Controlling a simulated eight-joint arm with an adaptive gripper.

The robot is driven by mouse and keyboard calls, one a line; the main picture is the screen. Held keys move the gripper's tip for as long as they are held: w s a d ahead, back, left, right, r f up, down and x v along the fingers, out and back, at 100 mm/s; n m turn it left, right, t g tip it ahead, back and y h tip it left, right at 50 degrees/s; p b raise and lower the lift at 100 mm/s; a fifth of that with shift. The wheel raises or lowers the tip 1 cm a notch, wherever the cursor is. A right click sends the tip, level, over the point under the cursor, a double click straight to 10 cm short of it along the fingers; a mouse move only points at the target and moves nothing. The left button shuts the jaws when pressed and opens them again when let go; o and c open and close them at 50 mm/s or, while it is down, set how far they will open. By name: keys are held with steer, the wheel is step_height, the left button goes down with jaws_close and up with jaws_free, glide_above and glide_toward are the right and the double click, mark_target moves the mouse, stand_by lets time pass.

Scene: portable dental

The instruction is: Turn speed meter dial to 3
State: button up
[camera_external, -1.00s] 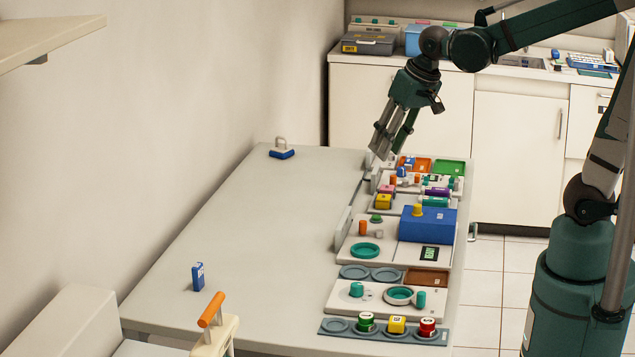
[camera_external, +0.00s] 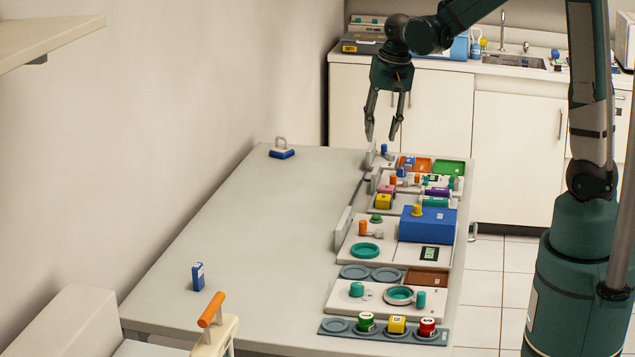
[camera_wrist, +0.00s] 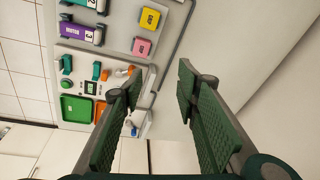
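My gripper (camera_external: 382,138) hangs above the far end of the table, fingers pointing down, open and empty. In the wrist view its two dark green fingers (camera_wrist: 150,85) are spread apart with nothing between them. I cannot tell which control is the speed meter dial. In the wrist view, a panel with a small display (camera_wrist: 90,88), a round green knob (camera_wrist: 67,85) and teal and orange pieces lies left of the fingers. A small blue knob (camera_external: 384,149) stands at the table's far end, just below the fingertips in the external view. No dial numbers are readable.
Panels line the table's right side, with a blue box (camera_external: 427,225), a teal ring (camera_external: 366,250) and several coloured jars and knobs. An orange tray (camera_external: 420,164) and a green tray (camera_external: 449,167) lie at the far end. The table's left side (camera_external: 250,240) is mostly clear.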

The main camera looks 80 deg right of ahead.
steer(key=d+f+m+g+p, duration=0.1)
steer(key=d+f+m+p, duration=0.25)
steer(key=d, duration=0.75)
steer(key=m+y+p, duration=0.1)
steer(key=m+p, duration=0.1)
steer(key=m, duration=0.1)
glide_above(402, 167)
steer(key=shift+g, duration=0.4)
steer(key=f, duration=0.5)
steer(key=shift+a+f, duration=0.2)
steer(key=shift+f, duration=0.1)
steer(key=shift+f, duration=0.15)
steer(key=shift+f+b, duration=0.5)
steer(key=shift+f, duration=3.2)
steer(key=shift+c, duration=0.6)
steer(key=c, duration=0.8)
